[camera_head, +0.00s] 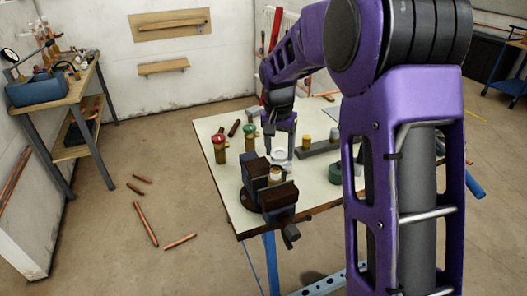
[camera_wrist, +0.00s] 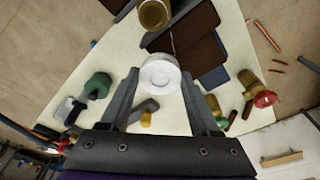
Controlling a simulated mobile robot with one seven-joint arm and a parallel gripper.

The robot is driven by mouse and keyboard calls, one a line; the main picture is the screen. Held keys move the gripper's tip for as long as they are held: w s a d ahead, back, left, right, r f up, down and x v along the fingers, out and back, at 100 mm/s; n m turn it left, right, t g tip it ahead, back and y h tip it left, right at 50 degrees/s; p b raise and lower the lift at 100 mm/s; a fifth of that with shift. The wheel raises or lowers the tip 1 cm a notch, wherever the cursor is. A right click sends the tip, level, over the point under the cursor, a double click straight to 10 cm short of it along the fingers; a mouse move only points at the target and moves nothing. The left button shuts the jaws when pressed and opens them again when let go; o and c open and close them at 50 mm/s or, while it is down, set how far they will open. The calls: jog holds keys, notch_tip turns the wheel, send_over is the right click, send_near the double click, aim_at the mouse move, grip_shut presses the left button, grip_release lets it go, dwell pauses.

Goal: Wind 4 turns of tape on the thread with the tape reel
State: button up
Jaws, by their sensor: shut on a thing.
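The tape reel (camera_wrist: 160,72), white and round, sits between the two fingers of my gripper (camera_wrist: 160,80). My gripper is shut on the reel; in the head view the gripper (camera_head: 279,144) holds the reel (camera_head: 281,156) just behind the vise. The brass threaded fitting (camera_head: 276,174) stands upright in the dark vise (camera_head: 256,188). The fitting also shows at the top of the wrist view (camera_wrist: 154,14), apart from the reel. A thin line shows near them in the wrist view; I cannot tell whether it is tape. Any turns on the thread are too small to tell.
A red-topped brass valve (camera_head: 219,146) and a green-topped one (camera_head: 250,140) stand left on the pale table (camera_head: 222,180). A grey bar (camera_head: 317,148) and a green round thing (camera_head: 336,172) lie right. Copper pipes (camera_head: 146,222) lie on the floor.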

jog(key=s+b, duration=0.3)
jog(key=s, duration=1)
notch_tip(320, 180, up, 8)
jog(key=p, duration=0.3)
jog(key=shift+d+r, duration=0.25)
jog(key=shift+d, duration=0.05)
jog(key=shift+w, duration=0.1)
